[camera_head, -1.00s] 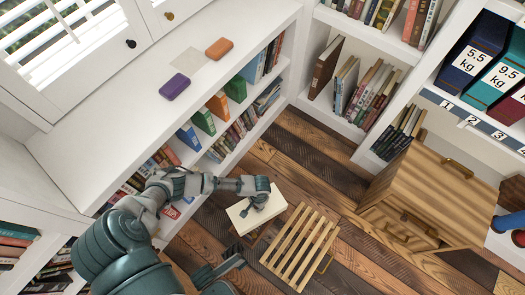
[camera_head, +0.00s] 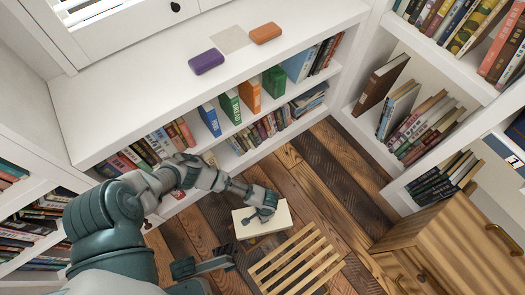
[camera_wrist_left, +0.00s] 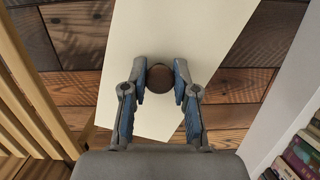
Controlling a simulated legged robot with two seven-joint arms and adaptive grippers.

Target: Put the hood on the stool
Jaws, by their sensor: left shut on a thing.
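The hood, a flat cream rectangular panel (camera_head: 247,226) with a round brown knob (camera_wrist_left: 160,80), is in my left gripper (camera_head: 266,212). In the left wrist view, the gripper (camera_wrist_left: 160,88) has its two blue-grey fingers closed around the knob, and the cream panel (camera_wrist_left: 180,30) spreads beneath them. A slatted light-wood top, seemingly the stool (camera_head: 295,264), stands just right of and below the hood in the head view. Its slats (camera_wrist_left: 28,85) also show at the left of the wrist view. Its legs are hidden.
A white bookshelf (camera_head: 150,115) with books runs along the back left, carrying a purple block (camera_head: 206,62) and an orange block (camera_head: 265,33). More shelves rise at right. A wooden cabinet (camera_head: 455,245) stands at the lower right. Plank floor (camera_head: 335,180) lies open between.

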